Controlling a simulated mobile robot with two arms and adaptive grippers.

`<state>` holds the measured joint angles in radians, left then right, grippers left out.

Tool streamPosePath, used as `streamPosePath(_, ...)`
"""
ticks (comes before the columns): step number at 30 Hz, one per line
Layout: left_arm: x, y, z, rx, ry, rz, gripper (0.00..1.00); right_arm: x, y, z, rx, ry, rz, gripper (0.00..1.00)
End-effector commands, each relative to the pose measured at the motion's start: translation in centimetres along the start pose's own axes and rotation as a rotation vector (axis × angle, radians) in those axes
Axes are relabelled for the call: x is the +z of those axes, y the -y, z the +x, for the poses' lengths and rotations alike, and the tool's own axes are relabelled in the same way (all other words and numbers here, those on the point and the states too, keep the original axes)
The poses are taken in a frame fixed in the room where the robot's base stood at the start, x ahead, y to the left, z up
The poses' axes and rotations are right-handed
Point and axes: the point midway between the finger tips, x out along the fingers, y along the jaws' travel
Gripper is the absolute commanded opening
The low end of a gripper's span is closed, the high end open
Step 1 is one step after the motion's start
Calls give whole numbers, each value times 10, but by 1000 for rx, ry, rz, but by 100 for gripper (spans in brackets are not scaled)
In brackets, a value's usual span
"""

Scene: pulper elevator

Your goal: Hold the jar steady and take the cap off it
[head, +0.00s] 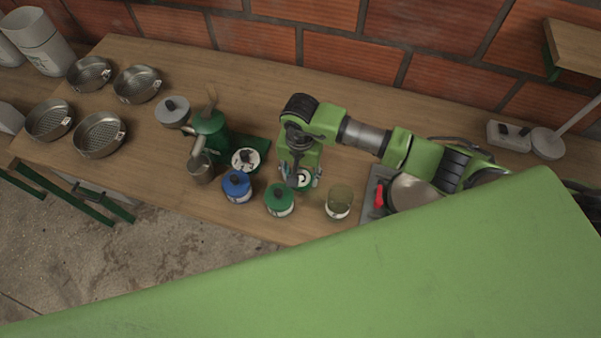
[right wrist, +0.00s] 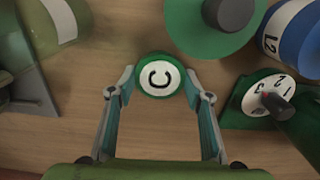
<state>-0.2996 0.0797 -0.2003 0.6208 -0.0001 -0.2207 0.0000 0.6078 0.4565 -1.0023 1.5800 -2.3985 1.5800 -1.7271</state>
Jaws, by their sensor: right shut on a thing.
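My right gripper (head: 300,175) points down over the table, with its fingers on both sides of a round green cap-like piece with a white face marked C (right wrist: 158,75). The fingertips meet its rim in the right wrist view. I cannot tell whether a jar is under it or whether it is lifted. An olive, see-through jar (head: 339,199) with a white label stands just right of it in the head view. A green canister (head: 279,199) with a dark knob stands close in front. My left gripper is in neither view.
A blue canister (head: 237,186) and a green grinder-like machine (head: 211,130) stand to the left. Several metal sieves (head: 99,135) are at the far left. A grey scale-like tray with a round pan (head: 412,192) lies to the right. A brick wall closes the back.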

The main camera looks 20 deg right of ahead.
Motion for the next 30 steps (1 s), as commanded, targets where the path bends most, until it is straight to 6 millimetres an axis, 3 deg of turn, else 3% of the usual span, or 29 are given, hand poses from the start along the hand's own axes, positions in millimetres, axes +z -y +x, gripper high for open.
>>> streamPosePath(5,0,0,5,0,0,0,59,0,0,4,0,-1,0,20)
streamPosePath(6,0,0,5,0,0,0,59,0,0,4,0,-1,1,48)
streamPosePath(8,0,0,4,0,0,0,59,0,0,2,0,-1,1,63)
streamPosePath(22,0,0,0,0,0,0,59,-1,0,-4,-2,-2,0,63)
streamPosePath(30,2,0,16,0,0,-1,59,-2,1,-57,-4,-6,-2,63)
